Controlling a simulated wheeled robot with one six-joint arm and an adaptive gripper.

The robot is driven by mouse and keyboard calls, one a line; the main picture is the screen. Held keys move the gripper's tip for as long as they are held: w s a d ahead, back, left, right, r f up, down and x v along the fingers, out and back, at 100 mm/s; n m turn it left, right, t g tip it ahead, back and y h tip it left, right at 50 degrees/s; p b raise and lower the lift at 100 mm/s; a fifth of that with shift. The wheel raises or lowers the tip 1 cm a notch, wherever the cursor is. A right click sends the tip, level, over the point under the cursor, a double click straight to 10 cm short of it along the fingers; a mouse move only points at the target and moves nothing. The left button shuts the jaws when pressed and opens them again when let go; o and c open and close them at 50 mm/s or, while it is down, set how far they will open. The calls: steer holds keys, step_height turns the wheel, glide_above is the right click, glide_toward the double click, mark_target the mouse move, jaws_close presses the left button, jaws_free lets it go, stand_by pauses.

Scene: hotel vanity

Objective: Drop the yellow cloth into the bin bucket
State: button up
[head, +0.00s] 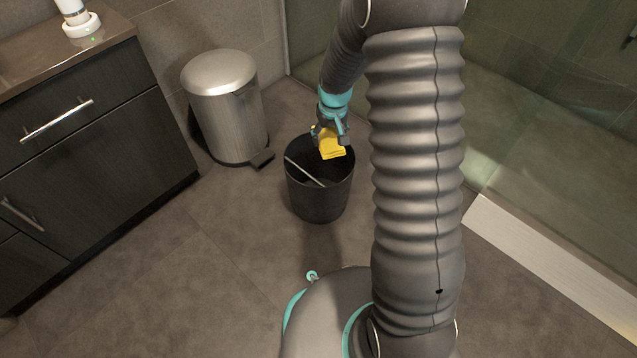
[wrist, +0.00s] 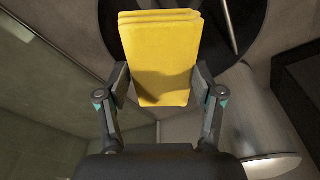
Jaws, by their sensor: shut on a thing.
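The folded yellow cloth (head: 332,145) is held in my gripper (head: 331,135), over the mouth of the black bin bucket (head: 318,203). In the wrist view the yellow cloth (wrist: 161,60) hangs between the two fingers of my gripper (wrist: 160,88), which press on its sides. The dark bucket (wrist: 255,15) shows behind the cloth there. The bucket stands upright on the floor. A thin light rod (head: 304,171) leans inside it. Whether the cloth's lower edge is below the rim is hard to tell.
A steel pedal bin (head: 228,115) with a closed lid stands left of and behind the bucket. A dark vanity cabinet (head: 95,150) is at the left. A glass shower wall (head: 530,110) is at the right. The floor (head: 170,265) in front of the cabinet is clear.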

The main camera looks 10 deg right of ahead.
steer(key=o, duration=1.2)
steer(key=r, duration=0.4)
steer(key=s+r, duration=0.1)
steer(key=r, duration=0.7)
steer(key=shift+s+d, duration=0.15)
steer(key=shift+s, duration=0.25)
steer(key=shift+f, duration=0.1)
